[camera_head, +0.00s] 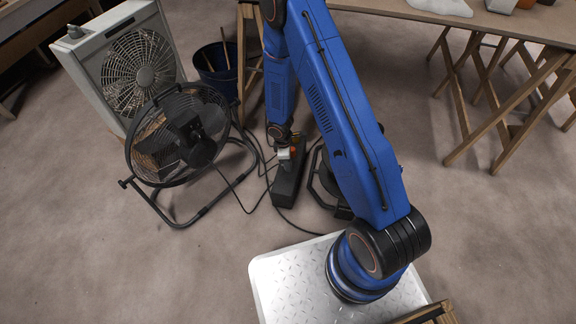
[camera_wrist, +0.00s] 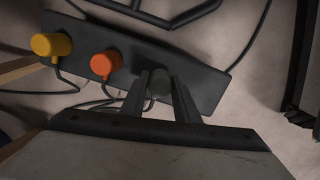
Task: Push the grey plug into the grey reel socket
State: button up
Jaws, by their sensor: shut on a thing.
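The grey plug (camera_wrist: 160,84) is dark and sits between the two fingers of my gripper (camera_wrist: 161,80) in the wrist view. My gripper is shut on it, over the right part of a dark socket strip (camera_wrist: 205,82). I cannot tell whether the plug is seated in the strip or just above it; the fingers hide its sides and any socket under it. In the head view my gripper (camera_head: 285,157) points down at the strip (camera_head: 288,186) on the floor. No socket marked grey can be made out.
A yellow plug (camera_wrist: 52,46) and an orange plug (camera_wrist: 105,64) stand in the strip beside my gripper. Cables lie around it. A black round fan (camera_head: 178,135) stands left, a dark frame (camera_head: 325,185) right. Open floor lies in front left.

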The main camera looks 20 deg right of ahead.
notch_tip(320, 180, up, 8)
jog(key=shift+r, duration=0.25)
dwell(0.5)
